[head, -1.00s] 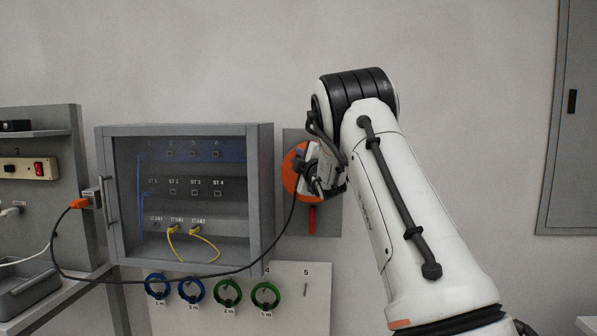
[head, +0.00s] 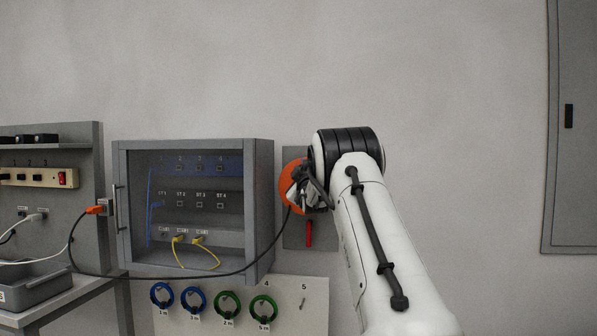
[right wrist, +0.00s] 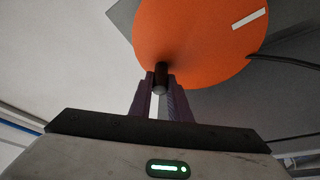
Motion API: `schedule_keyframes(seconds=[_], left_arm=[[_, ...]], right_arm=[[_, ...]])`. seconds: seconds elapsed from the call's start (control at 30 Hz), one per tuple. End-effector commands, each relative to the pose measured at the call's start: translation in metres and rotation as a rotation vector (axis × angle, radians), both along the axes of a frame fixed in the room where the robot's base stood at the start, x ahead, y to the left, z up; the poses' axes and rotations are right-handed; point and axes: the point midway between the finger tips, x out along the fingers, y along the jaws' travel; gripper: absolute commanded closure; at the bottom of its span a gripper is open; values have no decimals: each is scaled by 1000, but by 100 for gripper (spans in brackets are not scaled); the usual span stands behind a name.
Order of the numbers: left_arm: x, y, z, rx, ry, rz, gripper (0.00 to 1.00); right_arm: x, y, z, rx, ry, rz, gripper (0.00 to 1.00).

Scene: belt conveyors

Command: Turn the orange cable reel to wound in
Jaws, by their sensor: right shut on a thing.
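The orange cable reel (head: 291,187) is mounted on a grey wall plate (head: 294,238) right of the cabinet, partly hidden by my right gripper (head: 308,194). In the right wrist view the reel (right wrist: 195,45) is a flat orange disc with a white stripe at its upper right. My right gripper (right wrist: 161,92) is shut on the reel's dark crank knob (right wrist: 161,78), at the disc's lower edge. A black cable (head: 235,271) runs from the reel, sagging, to an orange plug (head: 96,210) at the cabinet's left side. My left gripper is not in view.
A grey cabinet (head: 265,165) with yellow and blue cables stands left of the reel. A red bar (head: 309,235) hangs below the reel. Blue and green cable coils (head: 228,305) hang on a white board (head: 315,290). The wall on the right is clear up to a grey door (head: 575,130).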

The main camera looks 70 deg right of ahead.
Motion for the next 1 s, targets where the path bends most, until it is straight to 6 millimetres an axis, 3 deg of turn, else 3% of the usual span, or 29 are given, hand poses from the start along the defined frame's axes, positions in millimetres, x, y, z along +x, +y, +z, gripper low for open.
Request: schedule_keyframes(seconds=[0.2, 0.23, 0.33, 0.73, 1.0], left_arm=[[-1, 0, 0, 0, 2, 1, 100], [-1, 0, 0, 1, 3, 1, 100], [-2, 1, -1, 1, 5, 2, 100], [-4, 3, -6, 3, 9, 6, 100], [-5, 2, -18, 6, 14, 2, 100]], right_arm=[[1, 1, 6, -8, -6, 0, 100], [1, 1, 6, -9, -6, 1, 82], [1, 1, 6, -8, -5, 1, 65], [0, 4, 0, -3, 0, 1, 65], [-15, 35, -9, -3, -1, 2, 65]])
